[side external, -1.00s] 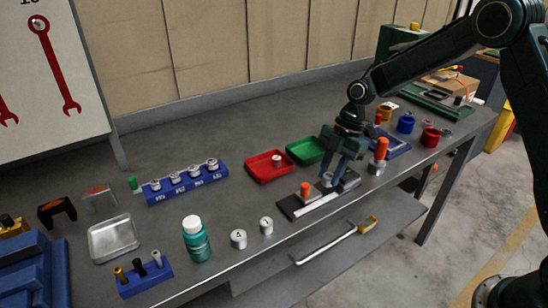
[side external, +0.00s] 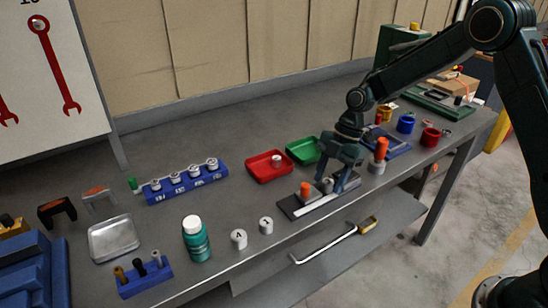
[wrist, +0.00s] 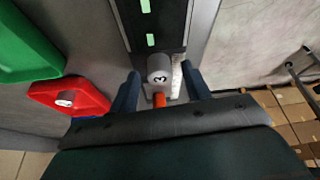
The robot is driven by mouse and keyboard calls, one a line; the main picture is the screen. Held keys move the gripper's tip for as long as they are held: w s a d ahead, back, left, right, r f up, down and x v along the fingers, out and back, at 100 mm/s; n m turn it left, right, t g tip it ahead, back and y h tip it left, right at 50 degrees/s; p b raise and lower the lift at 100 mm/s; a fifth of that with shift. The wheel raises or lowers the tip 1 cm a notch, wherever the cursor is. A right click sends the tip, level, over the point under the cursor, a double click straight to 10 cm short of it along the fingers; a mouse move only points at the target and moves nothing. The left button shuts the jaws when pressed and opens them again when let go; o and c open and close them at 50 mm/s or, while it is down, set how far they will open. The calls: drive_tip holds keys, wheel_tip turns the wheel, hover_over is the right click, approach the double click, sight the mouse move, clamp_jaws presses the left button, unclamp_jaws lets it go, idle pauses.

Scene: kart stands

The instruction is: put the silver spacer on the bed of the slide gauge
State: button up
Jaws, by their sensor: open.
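In the wrist view gaps show between the spacer and both fingers (wrist: 160,82).
A red tray (side external: 257,171) holding a small silver piece and a green tray (side external: 303,150) lie behind the gauge. An orange-topped cylinder (side external: 377,167) stands close on the right. A blue rack (side external: 160,196) holds several more.

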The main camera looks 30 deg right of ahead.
drive_tip(key=v, duration=1.2)
drive_tip(key=shift+r, duration=0.2)
idle(0.4)
drive_tip(key=s+a+r+m+t+h, duration=0.2)
drive_tip(key=s+a+r+m+t, duration=0.1)
drive_tip(key=s+r+m, duration=0.95)
drive_tip(key=s+d+f+m+t+h, duration=0.2)
drive_tip(key=s+m, duration=0.5)
drive_tip(key=s, duration=1)
drive_tip(key=shift+d+f+t, duration=0.25)
drive_tip(key=shift+d+t, duration=0.2)
drive_tip(key=shift+t, duration=0.15)
